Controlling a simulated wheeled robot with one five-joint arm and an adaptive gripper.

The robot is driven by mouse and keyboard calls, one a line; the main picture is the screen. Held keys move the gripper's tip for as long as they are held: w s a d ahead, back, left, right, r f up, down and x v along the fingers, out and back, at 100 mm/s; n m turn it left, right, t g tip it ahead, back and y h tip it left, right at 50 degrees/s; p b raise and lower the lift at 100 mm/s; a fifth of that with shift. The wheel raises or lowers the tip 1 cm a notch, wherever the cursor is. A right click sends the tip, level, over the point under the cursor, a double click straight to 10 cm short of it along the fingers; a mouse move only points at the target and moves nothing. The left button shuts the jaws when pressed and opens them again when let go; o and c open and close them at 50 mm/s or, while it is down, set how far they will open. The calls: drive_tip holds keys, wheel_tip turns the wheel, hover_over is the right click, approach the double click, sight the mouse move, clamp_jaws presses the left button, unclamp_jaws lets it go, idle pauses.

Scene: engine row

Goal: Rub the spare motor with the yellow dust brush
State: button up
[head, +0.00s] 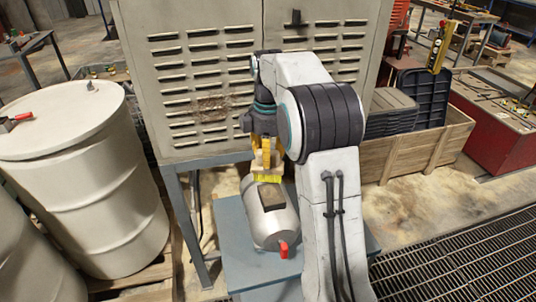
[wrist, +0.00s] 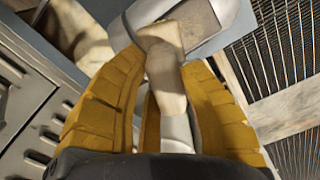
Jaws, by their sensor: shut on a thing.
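The spare motor (head: 283,224), a silver-grey cylinder with a dark plate on its side and a red part at its near end, lies on a blue stand. My gripper (head: 263,148), with yellow fingers, points down above the motor's far end. It is shut on the dust brush, which has a pale wooden body and yellow bristles (head: 268,177) facing down. The bristles appear at the motor's far end; I cannot tell whether they touch it. In the wrist view the brush handle (wrist: 167,75) sits between the fingers, with the motor (wrist: 206,22) beyond it.
The blue stand (head: 236,268) has some bare top beside the motor. A grey vented cabinet (head: 212,85) stands close behind. White drums (head: 90,180) stand at left. A wooden crate (head: 420,148) with dark trays and a floor grating (head: 450,265) are at right.

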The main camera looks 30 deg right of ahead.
drive_tip(key=shift+f+b, duration=0.7)
drive_tip(key=shift+f, duration=0.3)
idle(0.7)
drive_tip(key=shift+s+a+r+b, duration=0.1)
drive_tip(key=shift+s+a+b, duration=0.1)
drive_tip(key=shift+s+b, duration=0.55)
drive_tip(key=shift+s+a+b, duration=0.15)
drive_tip(key=shift+s+b, duration=0.2)
drive_tip(key=shift+s, duration=0.75)
drive_tip(key=shift+s+a+b, duration=0.2)
drive_tip(key=shift+s+b, duration=0.5)
drive_tip(key=shift+s, duration=0.25)
drive_tip(key=shift+s+a+b, duration=0.2)
drive_tip(key=shift+s+b, duration=0.15)
drive_tip(key=shift+s, duration=0.55)
